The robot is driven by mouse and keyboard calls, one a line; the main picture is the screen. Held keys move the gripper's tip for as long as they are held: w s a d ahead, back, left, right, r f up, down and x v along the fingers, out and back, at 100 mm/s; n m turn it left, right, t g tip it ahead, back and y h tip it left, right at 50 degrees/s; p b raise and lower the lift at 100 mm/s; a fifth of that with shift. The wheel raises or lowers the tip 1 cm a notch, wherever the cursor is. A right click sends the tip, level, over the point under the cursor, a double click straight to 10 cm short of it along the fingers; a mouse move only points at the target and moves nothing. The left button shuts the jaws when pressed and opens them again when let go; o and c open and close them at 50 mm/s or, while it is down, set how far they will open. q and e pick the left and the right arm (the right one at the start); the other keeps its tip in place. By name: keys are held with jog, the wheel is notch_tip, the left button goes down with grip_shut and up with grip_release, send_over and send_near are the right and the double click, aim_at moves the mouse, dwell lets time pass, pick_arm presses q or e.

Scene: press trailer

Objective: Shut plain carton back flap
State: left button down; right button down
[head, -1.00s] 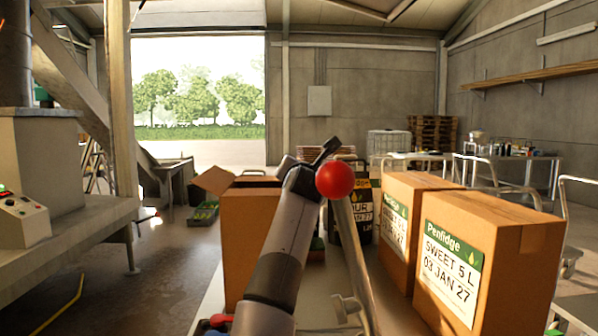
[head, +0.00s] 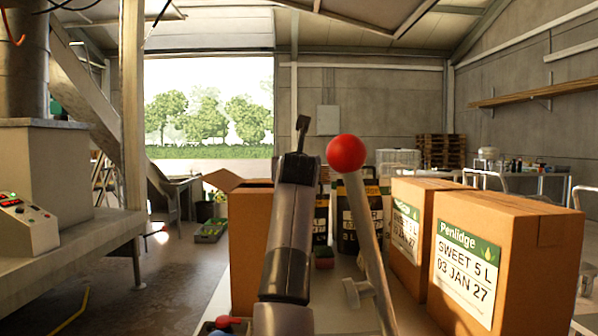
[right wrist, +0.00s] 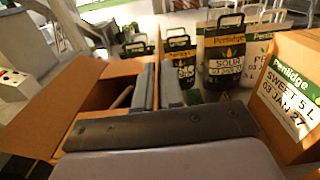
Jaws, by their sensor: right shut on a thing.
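The plain carton (head: 250,235) stands on the bench, left of my right arm in the head view. It is open on top, and a side flap (head: 223,180) sticks out to the left. In the right wrist view the flap (right wrist: 50,110) spreads out left of the dark opening, and a brown strip at the far edge (right wrist: 118,68) looks like the back flap, raised. My right gripper (right wrist: 157,85) is at the right side of the opening, its fingers close together on what looks like carton board; the contact is hard to make out. My left gripper is not in view.
A lever with a red ball (head: 347,155) rises just right of my right arm. The press (head: 60,180) is at the left.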

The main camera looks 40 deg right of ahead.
jog(key=shift+a+n, duration=0.1)
jog(key=shift+n, duration=0.2)
jog(key=c, duration=1.3)
grip_release()
jog(key=shift+w, duration=0.1)
jog(key=shift+c, duration=0.2)
jog(key=b+v, duration=0.1)
jog(key=v, duration=0.6)
jog(key=shift+b, duration=0.4)
jog(key=shift+a, duration=0.1)
